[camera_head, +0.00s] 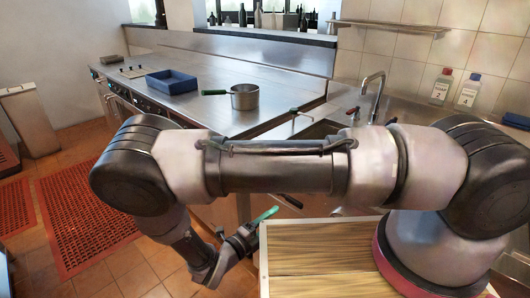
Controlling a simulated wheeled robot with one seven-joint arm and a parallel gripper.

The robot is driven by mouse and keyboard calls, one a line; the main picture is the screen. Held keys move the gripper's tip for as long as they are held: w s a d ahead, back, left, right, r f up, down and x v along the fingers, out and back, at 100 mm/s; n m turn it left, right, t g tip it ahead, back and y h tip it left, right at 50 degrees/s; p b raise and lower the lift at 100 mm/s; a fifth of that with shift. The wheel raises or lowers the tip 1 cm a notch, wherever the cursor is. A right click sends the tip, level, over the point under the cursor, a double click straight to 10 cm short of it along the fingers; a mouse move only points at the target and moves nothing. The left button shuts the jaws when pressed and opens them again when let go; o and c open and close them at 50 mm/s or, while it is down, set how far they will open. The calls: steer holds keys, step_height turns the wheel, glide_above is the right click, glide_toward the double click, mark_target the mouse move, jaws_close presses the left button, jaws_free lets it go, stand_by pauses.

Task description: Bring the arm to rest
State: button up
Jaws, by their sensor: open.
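My arm crosses the front of the picture, from its base at the lower right to a bent elbow at the left, then down to the wrist. My gripper (236,246) is low in the middle, just left of the wooden-topped surface (320,247). It is small and partly in shadow, with its jaws open. A green strip (265,213) shows right by its tip; I cannot tell whether it is part of the gripper or a separate thing. I see nothing clearly held.
A steel counter (170,97) behind the arm bears a blue tray (171,82) and a pot (245,96) with a green handle. A sink with a tap (373,90) and two bottles (441,87) are at the right. Red mats (85,217) lie on the open floor at left.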

steer(key=w+d+r+m+g+y, duration=0.25)
steer(key=r+m+g, duration=0.25)
steer(key=r+m, duration=0.45)
steer(key=w+d+r+m+g+y, duration=0.1)
steer(key=d+r+m+g+y, duration=0.25)
steer(key=r+m, duration=0.65)
steer(key=w+d+r+m+g+y, duration=0.25)
steer(key=r+m+g, duration=0.35)
steer(key=r+m, duration=0.4)
steer(key=s+d+r+m+t+y, duration=0.2)
steer(key=s+d+r+m+t, duration=0.1)
steer(key=r+m, duration=0.3)
steer(key=s+d+r+m+t+y, duration=0.2)
steer(key=s+d+r+m+t, duration=0.1)
steer(key=d+r+m, duration=0.2)
steer(key=s+d+r+m+t+y, duration=0.2)
steer(key=d+r+m, duration=0.3)
steer(key=r+m, duration=0.4)
step_height(320, 180, up, 2)
steer(key=shift+s+r+t, duration=0.1)
steer(key=shift+s+t, duration=0.35)
steer(key=shift+s, duration=0.15)
